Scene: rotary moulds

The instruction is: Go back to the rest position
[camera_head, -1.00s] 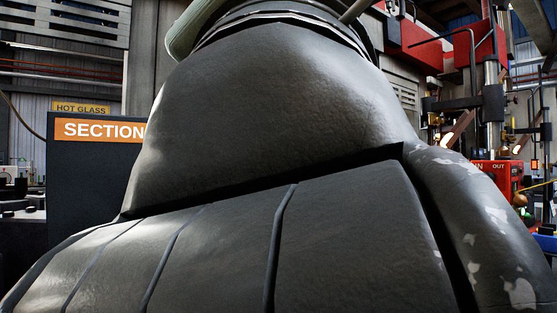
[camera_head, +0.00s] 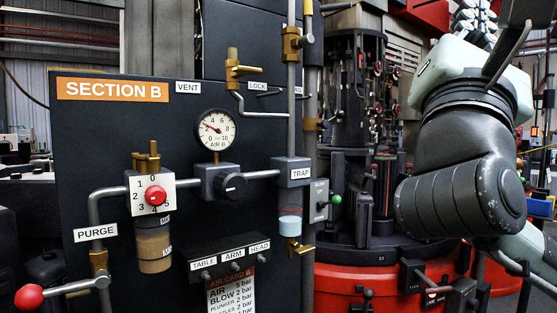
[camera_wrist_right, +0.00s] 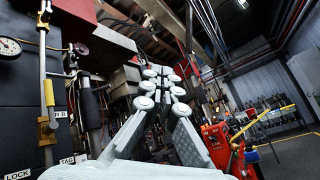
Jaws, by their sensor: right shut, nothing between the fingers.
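My right gripper (camera_head: 476,16) is at the top right of the head view, at the end of my raised arm, pointing up and partly cut by the frame's top edge. In the right wrist view its pale linkages (camera_wrist_right: 163,76) come together with round joints, and it is shut with nothing between the fingers. It touches nothing that I can see. My left gripper is in neither view.
The Section B panel (camera_head: 75,150) stands at left with a gauge (camera_head: 216,129), a red knob (camera_head: 155,195) and a red-tipped purge lever (camera_head: 62,292). A red round machine base (camera_head: 345,285) stands behind my right arm. A yellow-railed floor area (camera_wrist_right: 290,140) lies at right.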

